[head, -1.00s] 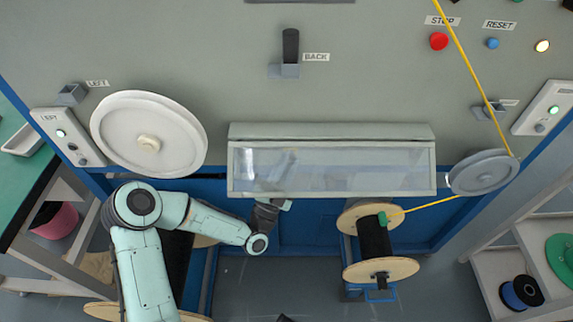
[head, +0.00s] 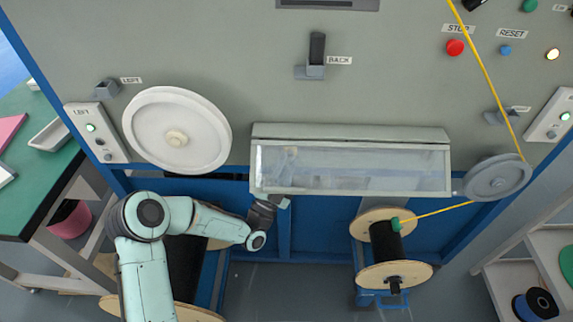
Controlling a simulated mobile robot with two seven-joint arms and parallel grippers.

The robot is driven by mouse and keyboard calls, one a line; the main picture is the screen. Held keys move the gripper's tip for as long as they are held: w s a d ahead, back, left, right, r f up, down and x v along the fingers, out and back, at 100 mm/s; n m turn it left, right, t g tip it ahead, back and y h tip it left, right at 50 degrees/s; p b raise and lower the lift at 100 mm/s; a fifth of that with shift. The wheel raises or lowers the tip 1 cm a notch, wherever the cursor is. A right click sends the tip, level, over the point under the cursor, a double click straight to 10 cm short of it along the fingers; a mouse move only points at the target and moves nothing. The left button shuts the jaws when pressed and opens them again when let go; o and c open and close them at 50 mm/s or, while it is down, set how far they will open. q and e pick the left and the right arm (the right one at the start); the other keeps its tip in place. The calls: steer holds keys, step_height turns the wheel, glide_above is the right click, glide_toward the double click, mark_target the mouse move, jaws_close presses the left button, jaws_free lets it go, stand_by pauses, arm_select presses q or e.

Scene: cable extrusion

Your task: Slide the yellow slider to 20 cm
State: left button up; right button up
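I cannot make out a yellow slider or a centimetre scale in the head view. My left gripper (head: 284,178) reaches up at the left end of a clear-fronted cover (head: 352,192) on the grey machine panel. Its wrist is below the cover's lower edge, and a blurred grey shape above it shows through the clear front. I cannot tell whether its fingers are apart or touch anything. A yellow cable (head: 487,75) runs down to a grey pulley (head: 497,180), then left to a spool (head: 383,240) with a green piece (head: 396,224). My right gripper is out of view.
A white wheel (head: 205,125) is left of the cover. A BACK lever (head: 316,55) is above it, and a red STOP button (head: 455,48) at upper right. A green-topped table (head: 50,185) stands at left, shelves (head: 515,250) at right. Floor between spools is clear.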

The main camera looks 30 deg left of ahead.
arm_select(q)
steer(key=o, duration=0.3)
steer(key=v, duration=1.3)
steer(key=shift+s+b, duration=0.2)
steer(key=shift+b, duration=0.1)
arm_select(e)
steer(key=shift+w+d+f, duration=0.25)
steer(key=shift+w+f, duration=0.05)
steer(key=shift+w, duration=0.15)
arm_select(q)
steer(key=shift+f, duration=0.2)
